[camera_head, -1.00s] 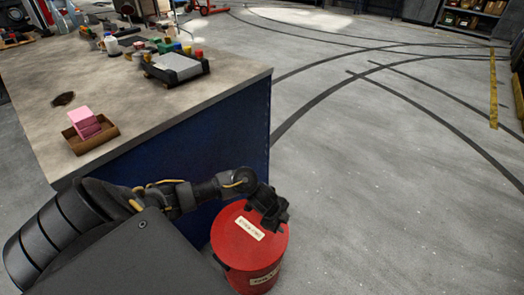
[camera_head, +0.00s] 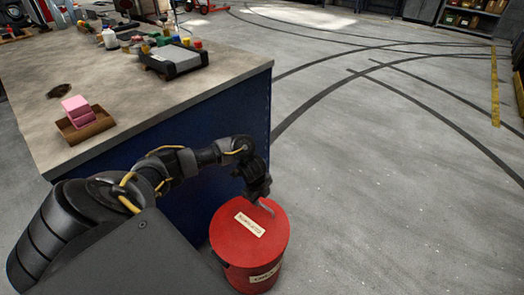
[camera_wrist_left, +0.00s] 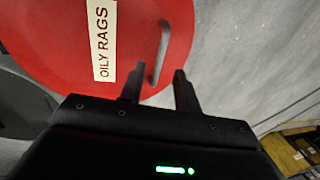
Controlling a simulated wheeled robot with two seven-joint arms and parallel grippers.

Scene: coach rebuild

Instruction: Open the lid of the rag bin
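The rag bin (camera_head: 248,262) is a red round can on the floor beside the workbench. Its flat red lid (camera_head: 235,238) is shut and carries a pale label, which reads "OILY RAGS" in the left wrist view. A slim grey handle (camera_wrist_left: 161,52) stands on the lid near its edge. My left gripper (camera_head: 262,199) points down at the lid beside the handle. In the left wrist view its two fingers (camera_wrist_left: 158,86) are apart and empty, with the handle just ahead of the gap between them. My right gripper is not in view.
The workbench (camera_head: 190,95) with a blue side panel stands close to the left of the bin. On it are a small brown tray (camera_head: 92,128) with pink blocks and a black-and-grey case (camera_head: 174,62). The grey floor to the right is clear.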

